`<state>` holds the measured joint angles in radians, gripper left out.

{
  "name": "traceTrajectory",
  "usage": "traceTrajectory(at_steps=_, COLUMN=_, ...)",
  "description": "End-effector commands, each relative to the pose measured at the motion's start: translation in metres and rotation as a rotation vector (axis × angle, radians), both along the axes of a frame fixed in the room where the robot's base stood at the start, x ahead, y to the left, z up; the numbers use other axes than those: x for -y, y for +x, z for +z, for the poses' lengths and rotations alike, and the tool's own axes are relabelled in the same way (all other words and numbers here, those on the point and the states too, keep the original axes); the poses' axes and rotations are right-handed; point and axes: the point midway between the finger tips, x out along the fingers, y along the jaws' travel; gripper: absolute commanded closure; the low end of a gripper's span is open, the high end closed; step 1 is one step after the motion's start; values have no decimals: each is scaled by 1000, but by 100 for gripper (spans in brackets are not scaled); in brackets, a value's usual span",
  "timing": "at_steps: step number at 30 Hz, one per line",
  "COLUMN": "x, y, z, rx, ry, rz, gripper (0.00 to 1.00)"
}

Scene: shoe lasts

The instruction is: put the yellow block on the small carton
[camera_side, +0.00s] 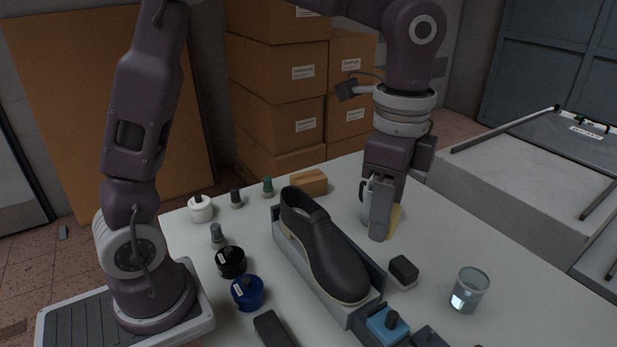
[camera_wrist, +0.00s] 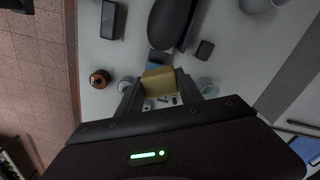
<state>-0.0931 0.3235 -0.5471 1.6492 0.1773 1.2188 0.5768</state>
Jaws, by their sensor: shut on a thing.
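The yellow block (camera_side: 394,219) is between the fingers of my gripper (camera_side: 382,226), low over the table at the right of the shoe; in the side view a finger hides most of it. The wrist view shows the yellow block (camera_wrist: 157,82) held between both fingertips (camera_wrist: 157,88). I cannot tell whether its underside touches the table. The small carton (camera_side: 309,183), an orange-brown box, lies on the table behind the shoe, to the left of my gripper and apart from it. I cannot make out the carton in the wrist view.
A black shoe (camera_side: 322,245) on a grey stand lies between my base and gripper. A dark block (camera_side: 403,270) and a glass (camera_side: 469,290) stand nearer the front. A pale mug-like thing (camera_side: 366,190) is close beside my gripper. Several bottles and jars stand at the left.

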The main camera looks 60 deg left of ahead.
Motion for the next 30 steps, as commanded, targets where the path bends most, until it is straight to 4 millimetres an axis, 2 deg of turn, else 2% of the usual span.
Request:
traceTrajectory(at_steps=1, x=-20, y=23, z=1, rx=0, ry=-1, rz=77, gripper=97)
traceTrajectory(at_steps=3, x=-55, y=53, z=2, rx=-1, ry=0, rz=194, gripper=97)
traceTrajectory(at_steps=5, x=-91, y=76, z=1, rx=-1, ry=0, rz=300, gripper=97)
traceTrajectory(at_steps=8, x=-156, y=106, z=-2, rx=0, ry=1, rz=471, gripper=97)
traceTrajectory(at_steps=9, x=-183, y=114, z=-4, rx=-3, ry=1, rz=538, gripper=97)
traceTrajectory(at_steps=11, x=-223, y=123, z=-7, rx=-1, ry=0, rz=633, gripper=97)
traceTrajectory(at_steps=12, x=-250, y=126, z=-10, rx=-2, ry=1, rz=692, gripper=97)
traceTrajectory(at_steps=15, x=-306, y=127, z=-15, rx=-1, ry=0, rz=818, gripper=97)
traceTrajectory(at_steps=18, x=-349, y=123, z=-20, rx=0, ry=1, rz=911, gripper=97)
traceTrajectory(at_steps=21, x=-378, y=118, z=-23, rx=0, ry=0, rz=975, gripper=97)
traceTrajectory(at_steps=25, x=-406, y=110, z=-27, rx=0, ry=0, rz=1036, gripper=97)
traceTrajectory(at_steps=28, x=-423, y=105, z=-30, rx=-1, ry=-1, rz=1074, gripper=97)
traceTrajectory(at_steps=30, x=-422, y=104, z=-42, rx=-5, ry=-2, rz=1073, gripper=97)
